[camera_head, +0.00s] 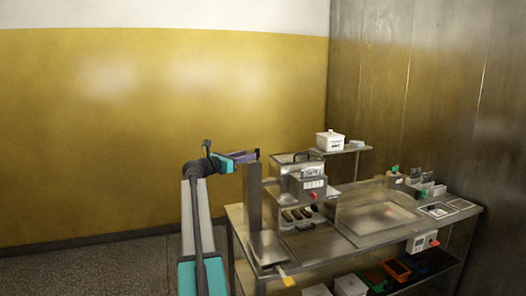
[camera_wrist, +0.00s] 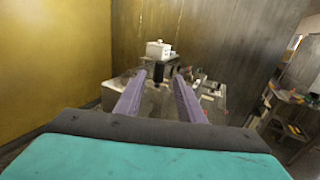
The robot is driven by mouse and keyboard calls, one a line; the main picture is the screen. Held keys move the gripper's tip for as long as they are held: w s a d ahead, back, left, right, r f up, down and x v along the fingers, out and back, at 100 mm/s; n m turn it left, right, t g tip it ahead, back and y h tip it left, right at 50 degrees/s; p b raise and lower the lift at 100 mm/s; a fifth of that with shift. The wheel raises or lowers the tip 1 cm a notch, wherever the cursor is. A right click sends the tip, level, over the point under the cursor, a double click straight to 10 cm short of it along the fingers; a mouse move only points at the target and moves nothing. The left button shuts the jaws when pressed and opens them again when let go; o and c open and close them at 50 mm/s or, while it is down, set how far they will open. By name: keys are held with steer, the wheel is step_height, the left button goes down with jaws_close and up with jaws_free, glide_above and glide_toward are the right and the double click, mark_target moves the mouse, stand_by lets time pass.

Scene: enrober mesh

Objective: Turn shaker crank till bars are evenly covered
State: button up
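The shaker (camera_head: 300,180) is a metal box on the steel bench, with a label and a red button on its front. A dark curved handle shows on its top; I cannot tell for sure whether this is the crank. Several dark brown bars (camera_head: 297,214) lie in a row beneath the shaker; their covering is too small to judge. My gripper (camera_head: 256,155), with purple fingers, is raised to the left of the shaker, apart from it. In the wrist view my gripper (camera_wrist: 160,78) is open and empty, its fingers pointing toward the bench. A small dark part shows beyond the fingertips.
A white lidded box (camera_head: 329,142) stands on a raised shelf behind the shaker. Small devices (camera_head: 415,183) stand at the bench's right end. Orange and dark bins (camera_head: 397,269) sit on the lower shelf. A yellow tag (camera_head: 286,279) hangs at the front left. The left floor is clear.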

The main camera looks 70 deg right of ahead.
steer(key=p+x, duration=0.3)
steer(key=x, duration=0.8)
steer(key=shift+d, duration=0.2)
steer(key=shift+s, duration=0.1)
steer(key=shift+c, duration=0.2)
jaws_close()
steer(key=shift+a, duration=0.1)
